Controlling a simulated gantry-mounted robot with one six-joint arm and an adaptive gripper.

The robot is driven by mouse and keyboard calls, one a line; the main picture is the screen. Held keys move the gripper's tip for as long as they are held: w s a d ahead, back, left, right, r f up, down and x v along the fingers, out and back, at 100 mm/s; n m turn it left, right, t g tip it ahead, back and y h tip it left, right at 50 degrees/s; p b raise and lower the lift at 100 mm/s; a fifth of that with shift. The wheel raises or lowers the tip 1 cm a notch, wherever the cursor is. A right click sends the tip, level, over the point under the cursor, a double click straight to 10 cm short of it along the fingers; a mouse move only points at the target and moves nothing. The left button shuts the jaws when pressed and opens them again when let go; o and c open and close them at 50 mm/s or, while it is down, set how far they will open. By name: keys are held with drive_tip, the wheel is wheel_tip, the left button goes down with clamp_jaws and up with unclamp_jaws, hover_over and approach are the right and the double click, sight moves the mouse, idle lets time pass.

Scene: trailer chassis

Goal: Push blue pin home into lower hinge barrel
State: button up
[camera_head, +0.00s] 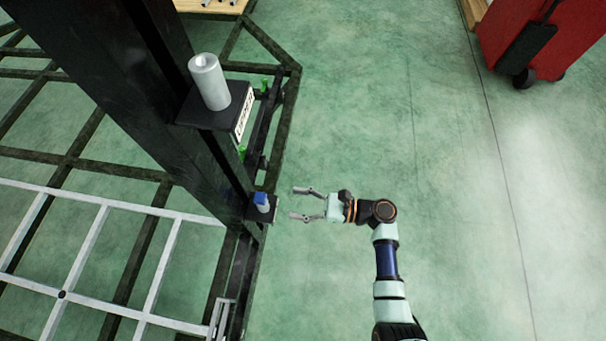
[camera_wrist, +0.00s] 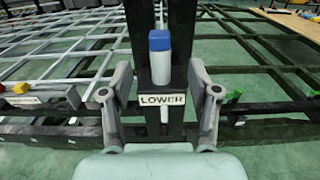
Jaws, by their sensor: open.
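The lower hinge barrel (camera_wrist: 160,68) is a grey upright cylinder on a small black bracket with a LOWER label (camera_wrist: 162,99). The blue pin (camera_wrist: 159,41) shows as a blue end on top of the barrel; how deep it sits is hard to tell. In the head view the pin (camera_head: 261,198) and lower barrel (camera_head: 264,208) stand beside the black post. My gripper (camera_head: 297,203) is open and empty, to the right of the barrel and apart from it. In the wrist view the barrel lies between and beyond its fingers (camera_wrist: 160,80).
A larger grey barrel (camera_head: 209,82) stands on a labelled bracket farther up the black post (camera_head: 125,75). Dark and pale frame rails lie left of and behind the post. A red cabinet (camera_head: 560,40) stands at the far right.

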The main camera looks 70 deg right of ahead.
drive_tip(key=shift+s+d, duration=0.1)
drive_tip(key=shift+s, duration=0.5)
idle(0.5)
